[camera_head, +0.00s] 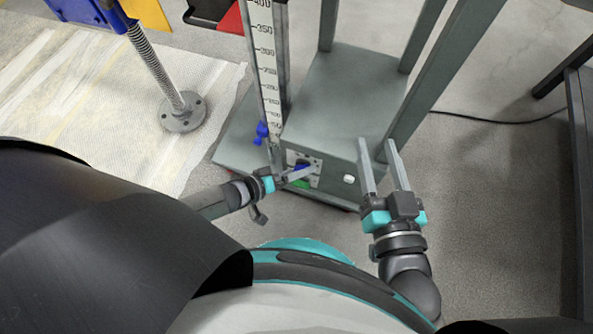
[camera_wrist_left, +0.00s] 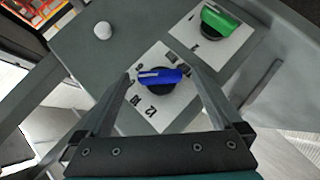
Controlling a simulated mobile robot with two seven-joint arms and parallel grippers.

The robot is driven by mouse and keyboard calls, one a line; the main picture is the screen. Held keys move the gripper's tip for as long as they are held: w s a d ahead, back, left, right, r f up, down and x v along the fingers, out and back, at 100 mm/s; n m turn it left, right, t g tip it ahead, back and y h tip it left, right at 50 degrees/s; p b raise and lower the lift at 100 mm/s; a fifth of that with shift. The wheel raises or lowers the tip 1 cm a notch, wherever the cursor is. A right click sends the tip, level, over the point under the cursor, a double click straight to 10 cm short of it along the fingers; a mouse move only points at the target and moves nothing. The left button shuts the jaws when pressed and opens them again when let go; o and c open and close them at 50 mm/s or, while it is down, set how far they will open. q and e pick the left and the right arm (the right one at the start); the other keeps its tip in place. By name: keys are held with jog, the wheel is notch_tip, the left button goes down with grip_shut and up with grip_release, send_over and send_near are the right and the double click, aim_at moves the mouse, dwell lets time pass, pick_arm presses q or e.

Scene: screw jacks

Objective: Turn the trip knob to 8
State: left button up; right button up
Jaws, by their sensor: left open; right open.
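A blue knob (camera_wrist_left: 160,76) sits on a white plate (camera_wrist_left: 152,118) with black numbers in the left wrist view. A white line on it points toward the picture's left; the number there is too small to read surely, and 12 is legible below it. The knob also shows as blue in the head view (camera_head: 301,165), partly hidden. My left gripper (camera_head: 302,173) is open at the panel, its fingertips (camera_wrist_left: 160,72) on either side of the knob; I cannot tell whether they touch it. My right gripper (camera_head: 377,142) is open and empty, right of the panel.
A green knob (camera_wrist_left: 220,20) sits on another white plate beside the blue one. A white button (camera_wrist_left: 103,30) is on the same panel. The grey machine (camera_head: 345,95) has upright posts and a numbered scale (camera_head: 266,60). Open floor (camera_head: 490,150) lies to the right.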

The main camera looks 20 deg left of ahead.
pick_arm(q)
jog(key=shift+w+d+f, duration=0.1)
jog(key=shift+w+d, duration=0.1)
pick_arm(e)
jog(key=shift+s+a+r+t, duration=0.1)
jog(key=shift+s+r+t, duration=0.1)
jog(key=shift+t, duration=0.2)
pick_arm(q)
jog(key=c, duration=1.4)
jog(key=shift+m+y+p, duration=0.4)
jog(key=shift+y+p, duration=0.2)
jog(key=shift+p, duration=0.2)
pick_arm(e)
jog(key=shift+w+d+f+n+g+h, duration=0.15)
jog(key=shift+w+d+f+g+h, duration=0.15)
jog(key=shift+d+f+g, duration=0.35)
jog(key=shift+w+d+f+n+g+h, duration=0.2)
jog(key=shift+w+f+g, duration=0.1)
jog(key=shift+g, duration=0.65)
pick_arm(q)
jog(key=shift+w, duration=0.1)
